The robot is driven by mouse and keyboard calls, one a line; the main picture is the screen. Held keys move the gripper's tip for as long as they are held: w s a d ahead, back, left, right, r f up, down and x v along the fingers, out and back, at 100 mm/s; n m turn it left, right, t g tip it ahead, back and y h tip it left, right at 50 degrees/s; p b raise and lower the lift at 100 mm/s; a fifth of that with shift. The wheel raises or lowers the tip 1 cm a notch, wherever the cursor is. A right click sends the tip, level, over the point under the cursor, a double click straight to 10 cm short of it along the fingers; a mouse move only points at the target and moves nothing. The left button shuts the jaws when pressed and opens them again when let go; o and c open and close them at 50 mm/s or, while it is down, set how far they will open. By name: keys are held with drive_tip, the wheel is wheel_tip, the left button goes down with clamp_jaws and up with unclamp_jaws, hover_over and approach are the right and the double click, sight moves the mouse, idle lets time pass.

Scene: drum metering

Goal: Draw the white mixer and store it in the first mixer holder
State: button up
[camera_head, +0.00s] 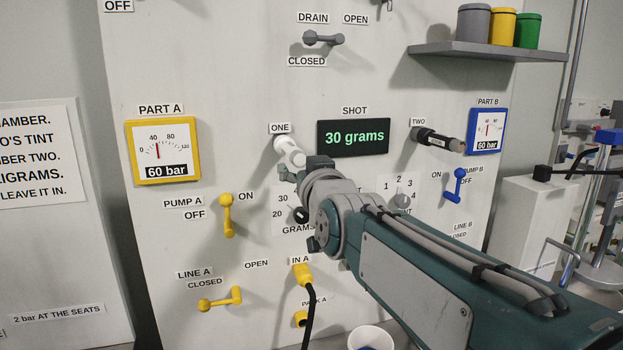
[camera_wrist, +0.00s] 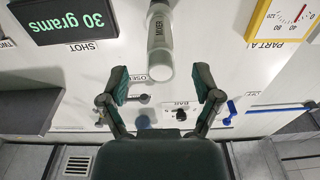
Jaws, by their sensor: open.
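The white mixer (camera_head: 289,151) sticks out of the panel under the label ONE. In the wrist view, which is upside down, the mixer (camera_wrist: 160,45) shows as a pale tube with MIXER lettering, its free end toward me. My gripper (camera_wrist: 161,86) is open and empty, with one finger on either side of the line of the mixer's end, not touching it. In the head view my gripper (camera_head: 310,170) is close to the mixer's free end, and its fingers are partly hidden by my wrist. I cannot make out a labelled mixer holder.
A dark mixer (camera_head: 437,139) sticks out under TWO. The shot display (camera_head: 353,137) reads 30 grams. Yellow handles (camera_head: 227,214) and a blue handle (camera_head: 459,186) stand out from the panel. A shelf (camera_head: 470,52) holds cups. A white cup (camera_head: 370,337) stands low in front.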

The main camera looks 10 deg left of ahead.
drive_tip(key=v, duration=0.5)
drive_tip(key=shift+s+d, duration=0.1)
drive_tip(key=shift+s, duration=0.1)
idle(0.6)
drive_tip(key=s+d+f+m+g+h, duration=0.2)
drive_tip(key=s+d+f+h, duration=0.15)
drive_tip(key=d+f, duration=0.65)
drive_tip(key=s+d+f+m+g+h, duration=0.4)
drive_tip(key=s+d+f+g+h, duration=0.2)
drive_tip(key=s+d+f, duration=1.1)
drive_tip(key=shift+d+f+g, duration=0.15)
drive_tip(key=shift+d+g, duration=0.25)
drive_tip(key=shift+g, duration=0.7)
